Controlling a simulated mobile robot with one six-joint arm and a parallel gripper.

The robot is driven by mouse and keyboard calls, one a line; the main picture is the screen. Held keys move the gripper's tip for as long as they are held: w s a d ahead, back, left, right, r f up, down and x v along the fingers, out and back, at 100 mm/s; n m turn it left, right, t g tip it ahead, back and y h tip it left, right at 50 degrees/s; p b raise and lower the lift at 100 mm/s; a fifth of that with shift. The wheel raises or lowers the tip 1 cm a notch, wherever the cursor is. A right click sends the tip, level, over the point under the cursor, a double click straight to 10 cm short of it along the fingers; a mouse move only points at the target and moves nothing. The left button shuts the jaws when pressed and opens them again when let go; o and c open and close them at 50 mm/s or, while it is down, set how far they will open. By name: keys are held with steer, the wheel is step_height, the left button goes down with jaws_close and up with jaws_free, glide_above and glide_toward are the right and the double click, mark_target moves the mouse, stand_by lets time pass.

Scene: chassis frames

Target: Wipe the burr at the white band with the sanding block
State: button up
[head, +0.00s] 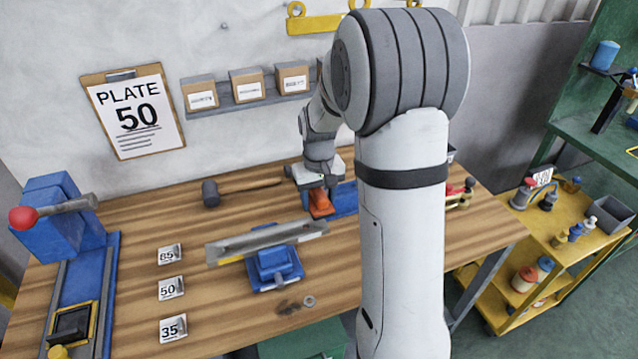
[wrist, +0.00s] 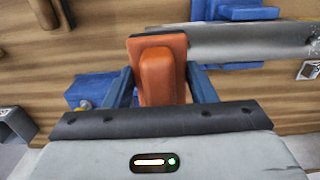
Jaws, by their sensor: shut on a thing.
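The sanding block (head: 320,204) is orange and sits between the fingers of my gripper (head: 316,188). In the wrist view the block (wrist: 162,72) fills the gap between the two blue fingers of my gripper (wrist: 162,88). A long grey metal bar (head: 262,241) lies across a blue vise (head: 274,268). The block is at the bar's right end in the head view. In the wrist view its far edge meets the end of the bar (wrist: 245,41); I cannot tell whether they touch. A pale speckled patch shows at the bar's right edge there. I cannot clearly make out the white band or the burr.
A mallet (head: 211,193) lies behind the bar. A ring (head: 309,301) and a dark smudge lie in front. A blue machine (head: 65,225) stands far left. My arm hides part of the bench's right side.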

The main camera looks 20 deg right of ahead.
steer(key=shift+r+p, duration=0.7)
steer(key=shift+r, duration=0.75)
steer(key=shift+f, duration=0.1)
